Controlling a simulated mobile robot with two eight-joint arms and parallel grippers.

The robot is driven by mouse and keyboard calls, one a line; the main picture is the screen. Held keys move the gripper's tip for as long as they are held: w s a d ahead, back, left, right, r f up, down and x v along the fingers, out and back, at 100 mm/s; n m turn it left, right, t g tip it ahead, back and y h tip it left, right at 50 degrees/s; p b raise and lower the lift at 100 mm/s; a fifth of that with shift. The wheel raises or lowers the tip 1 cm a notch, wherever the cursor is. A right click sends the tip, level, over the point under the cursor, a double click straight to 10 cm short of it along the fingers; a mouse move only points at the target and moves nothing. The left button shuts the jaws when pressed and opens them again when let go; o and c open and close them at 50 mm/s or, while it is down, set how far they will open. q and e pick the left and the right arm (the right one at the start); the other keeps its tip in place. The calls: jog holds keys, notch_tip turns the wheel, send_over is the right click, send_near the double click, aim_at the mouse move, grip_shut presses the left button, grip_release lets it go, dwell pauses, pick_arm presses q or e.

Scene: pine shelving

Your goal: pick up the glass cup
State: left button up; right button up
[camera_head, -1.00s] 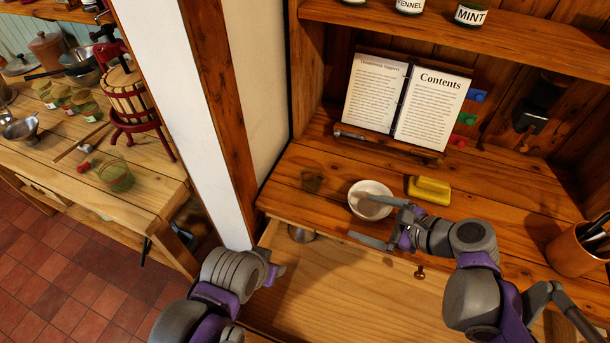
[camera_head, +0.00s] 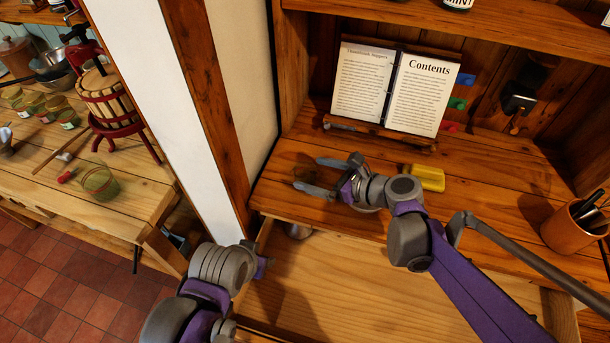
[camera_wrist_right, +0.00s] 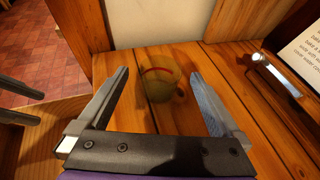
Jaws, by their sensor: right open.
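The glass cup (camera_head: 304,173) is small, transparent and brownish, and stands on the wooden counter left of the recipe book. In the right wrist view the cup (camera_wrist_right: 160,84) shows upright, ahead of and between the two fingers. My right gripper (camera_head: 311,176) is open, its fingers pointing left at the cup, with the tips close to it. The wrist view shows the open right gripper (camera_wrist_right: 159,74) with nothing held; I cannot tell if a finger touches the cup. My left gripper (camera_head: 266,262) shows only in part, low over the drawer; its jaws are unclear.
The open book (camera_head: 388,92) rests on a stand behind. A yellow block (camera_head: 427,177) lies right of my right wrist, and a utensil pot (camera_head: 570,228) stands far right. An open drawer (camera_head: 370,270) lies below the counter.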

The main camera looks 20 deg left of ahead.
jog(key=shift+x, duration=1)
jog(key=shift+c, duration=0.3)
jog(key=c, duration=1.4)
